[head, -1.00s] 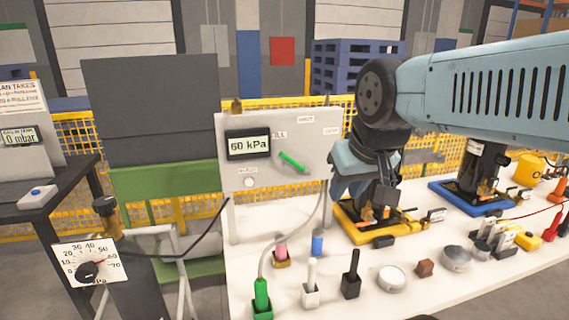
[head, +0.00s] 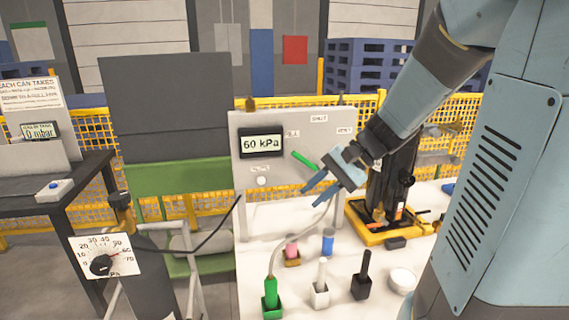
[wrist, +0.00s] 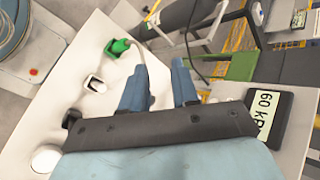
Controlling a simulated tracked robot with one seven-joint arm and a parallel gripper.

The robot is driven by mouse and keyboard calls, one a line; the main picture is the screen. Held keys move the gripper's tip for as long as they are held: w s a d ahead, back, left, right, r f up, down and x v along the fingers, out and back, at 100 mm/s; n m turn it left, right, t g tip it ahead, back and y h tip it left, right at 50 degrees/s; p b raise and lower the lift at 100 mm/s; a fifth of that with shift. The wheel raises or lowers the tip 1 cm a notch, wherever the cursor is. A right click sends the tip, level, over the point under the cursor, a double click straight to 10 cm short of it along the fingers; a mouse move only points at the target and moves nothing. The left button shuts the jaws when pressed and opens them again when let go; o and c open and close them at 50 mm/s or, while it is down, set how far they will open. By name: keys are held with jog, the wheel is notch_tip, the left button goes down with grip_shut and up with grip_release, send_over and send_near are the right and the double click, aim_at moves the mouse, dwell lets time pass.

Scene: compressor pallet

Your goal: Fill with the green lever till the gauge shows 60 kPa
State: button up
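The green lever (head: 304,160) is on the grey panel (head: 340,130), tilted with its upper end to the left, below a partly hidden label. The digital gauge (head: 261,142) on the panel reads 60 kPa; it also shows in the wrist view (wrist: 266,113). My gripper (head: 316,194) is open and empty, just below and right of the lever, apart from it as far as I can tell. Its two blue fingers (wrist: 162,75) stand apart in the wrist view. The lever is not visible in the wrist view.
A green plug (head: 271,292) with a hose, a white plug (head: 321,285) and a black plug (head: 362,275) stand on the white table. A yellow-based device (head: 375,236) stands right of the panel.

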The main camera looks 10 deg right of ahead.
jog(key=w+d+f+m+t+y, duration=0.25)
jog(key=w+d+m+y, duration=0.2)
jog(key=w, duration=0.45)
jog(key=m+t, duration=0.7)
jog(key=t, duration=0.1)
send_near(309, 163)
jog(key=x, duration=1.1)
jog(key=shift+a, duration=0.15)
grip_shut()
